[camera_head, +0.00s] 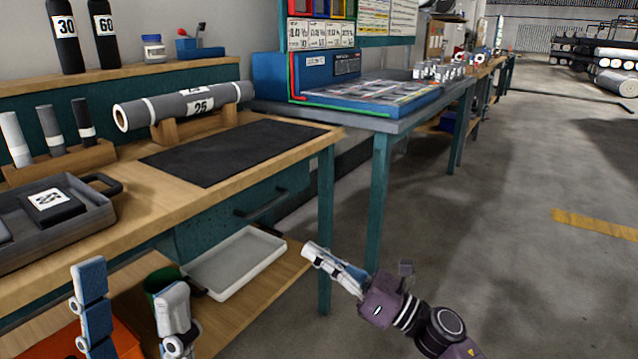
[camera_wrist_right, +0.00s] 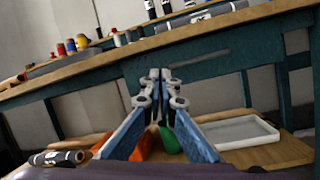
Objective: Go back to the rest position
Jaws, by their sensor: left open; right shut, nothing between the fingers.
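My left gripper (camera_head: 132,305) is at the bottom left of the head view, with its two blue and grey fingers spread apart and nothing between them. It is in front of the workbench, over the lower shelf area. My right gripper (camera_head: 312,252) is in front of the bench's right-hand end, with its arm coming in from the bottom right. Its fingertips meet in the right wrist view (camera_wrist_right: 160,84), with nothing held between them.
The wooden workbench (camera_head: 220,180) carries a grey roll marked 25 (camera_head: 185,105), a black mat (camera_head: 230,152) and a dark tray (camera_head: 95,220). The floor (camera_head: 510,240) at right is clear.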

